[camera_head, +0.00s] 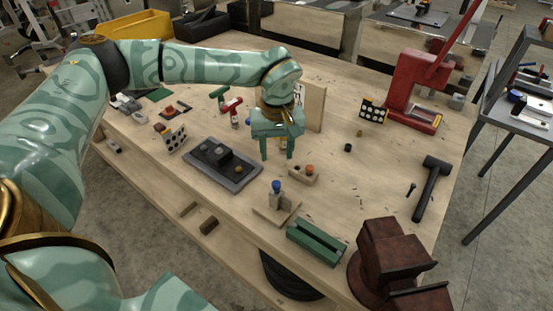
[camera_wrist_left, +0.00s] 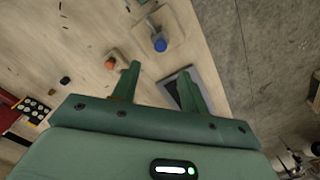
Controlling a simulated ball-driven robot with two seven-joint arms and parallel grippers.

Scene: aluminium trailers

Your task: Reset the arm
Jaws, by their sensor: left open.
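My left arm (camera_head: 205,65) reaches in from the left over the workbench (camera_head: 330,185). Its green gripper (camera_head: 277,155) points down above the middle of the bench, with its two fingers apart and nothing between them. In the left wrist view the open fingers (camera_wrist_left: 158,82) show over the bench, near the small block with an orange-red knob (camera_wrist_left: 111,63) and the wooden stand with a blue knob (camera_wrist_left: 160,44). The same orange-knobbed block (camera_head: 303,174) and blue-knobbed stand (camera_head: 277,203) show in the head view in front of the gripper. My right gripper is not in view.
A dark tray (camera_head: 222,165) lies left of the gripper. An upright wooden board (camera_head: 314,106) stands just behind it. A red press (camera_head: 412,95), a hammer (camera_head: 432,185), a green channel block (camera_head: 316,241) and a dark red vise (camera_head: 385,262) are to the right and front.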

